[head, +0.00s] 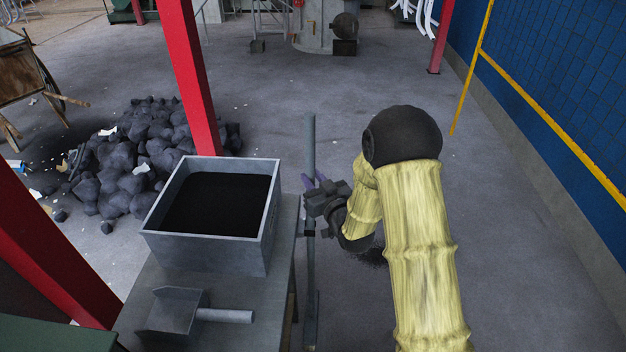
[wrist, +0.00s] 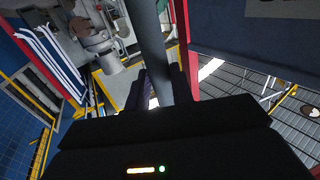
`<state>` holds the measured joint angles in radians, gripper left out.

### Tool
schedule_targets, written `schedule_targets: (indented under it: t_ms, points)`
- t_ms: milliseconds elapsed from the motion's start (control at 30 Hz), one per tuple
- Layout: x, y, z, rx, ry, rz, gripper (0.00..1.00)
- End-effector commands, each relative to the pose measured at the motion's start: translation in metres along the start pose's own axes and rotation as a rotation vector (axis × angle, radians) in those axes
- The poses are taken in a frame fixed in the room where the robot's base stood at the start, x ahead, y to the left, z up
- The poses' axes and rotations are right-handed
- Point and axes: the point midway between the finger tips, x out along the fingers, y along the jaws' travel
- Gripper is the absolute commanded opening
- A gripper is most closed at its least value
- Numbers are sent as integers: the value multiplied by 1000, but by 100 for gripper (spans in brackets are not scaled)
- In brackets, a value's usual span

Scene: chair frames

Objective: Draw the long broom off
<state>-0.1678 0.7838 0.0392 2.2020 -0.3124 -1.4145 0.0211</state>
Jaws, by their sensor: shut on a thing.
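The long broom's grey handle (head: 310,140) stands upright beside the right side of the metal table (head: 284,285). My gripper (head: 316,183) is shut on the handle, reaching it from the right above table height. In the wrist view the handle (wrist: 150,45) runs up between the two fingers (wrist: 160,92). A small dark bracket or clip (head: 308,233) sits at the handle by the table edge; I cannot tell whether it holds the handle. The handle's lower end is near the bottom of the head view, and I cannot make out the bristles clearly.
A grey bin (head: 158,232) of black powder and a metal scoop (head: 176,314) stand on the table. A red post (head: 190,75) and a coal heap (head: 125,160) are behind. Open floor (head: 520,240) lies right, up to the blue wall (head: 560,80).

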Motion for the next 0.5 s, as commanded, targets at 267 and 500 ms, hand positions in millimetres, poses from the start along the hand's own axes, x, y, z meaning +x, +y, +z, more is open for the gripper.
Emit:
schedule_targets:
  t_ms: [267,500]
  points:
    - [-2,4,-1,0,2,1,0]
    - [-4,8,-1,-1,1,4,0]
